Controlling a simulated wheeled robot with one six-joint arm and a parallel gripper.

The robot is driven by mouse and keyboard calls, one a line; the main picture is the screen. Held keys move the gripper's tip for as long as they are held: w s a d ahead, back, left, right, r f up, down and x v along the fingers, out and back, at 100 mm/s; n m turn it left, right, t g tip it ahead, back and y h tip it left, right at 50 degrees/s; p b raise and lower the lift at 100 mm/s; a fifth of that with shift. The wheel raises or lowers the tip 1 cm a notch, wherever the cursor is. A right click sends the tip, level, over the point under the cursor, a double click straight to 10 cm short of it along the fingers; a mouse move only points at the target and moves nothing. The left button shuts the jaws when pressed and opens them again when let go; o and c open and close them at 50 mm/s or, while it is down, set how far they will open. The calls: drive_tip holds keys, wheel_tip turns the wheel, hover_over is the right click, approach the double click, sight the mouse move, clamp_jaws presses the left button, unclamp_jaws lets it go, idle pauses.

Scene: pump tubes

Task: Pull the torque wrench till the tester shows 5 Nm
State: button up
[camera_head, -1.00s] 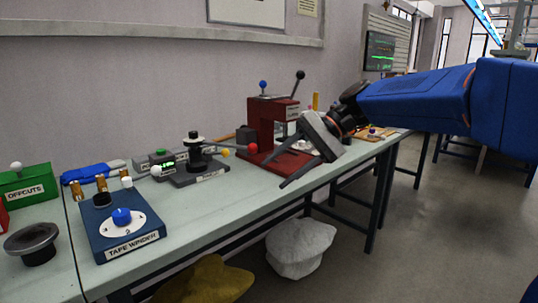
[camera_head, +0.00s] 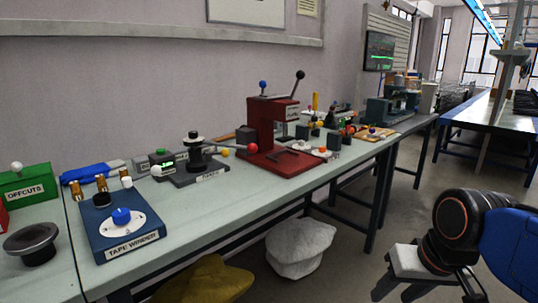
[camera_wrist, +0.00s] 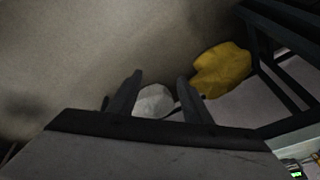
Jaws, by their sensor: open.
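The torque tester (camera_head: 200,178) is a dark base with a black upright post on the bench. A small box with a green lit display (camera_head: 168,165) stands beside it; its digits are too small to read. A grey bar, which looks like the torque wrench (camera_head: 229,146), runs right from the post towards a red ball. My gripper (camera_head: 385,298) is low at the bottom right of the head view, off the bench front and far from the wrench. It is partly cut off by the frame edge. In the wrist view my gripper (camera_wrist: 159,82) has its fingers apart with nothing between them.
A red press (camera_head: 268,135) stands right of the tester, and a blue tape winder (camera_head: 125,228) to its left. A white sack (camera_head: 300,248) and a yellow sack (camera_head: 205,281) lie under the bench. The floor before the bench is clear.

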drive_tip(key=shift+t+h, duration=0.4)
drive_tip(key=shift+h, duration=0.3)
drive_tip(key=s+d+f, duration=0.2)
drive_tip(key=d+f, duration=0.1)
drive_tip(key=shift+s, duration=0.25)
drive_tip(key=shift+c, duration=0.2)
drive_tip(key=m+t+y, duration=0.1)
drive_tip(key=m+y, duration=1.6)
drive_tip(key=m, duration=0.7)
approach(254, 148)
drive_tip(key=shift+m, duration=0.3)
drive_tip(key=x, duration=0.8)
drive_tip(key=w+x, duration=0.1)
drive_tip(key=x, duration=0.3)
drive_tip(key=shift+w+a+f, duration=0.15)
drive_tip(key=shift+w+f, duration=0.1)
drive_tip(key=shift+f, duration=0.05)
clamp_jaws()
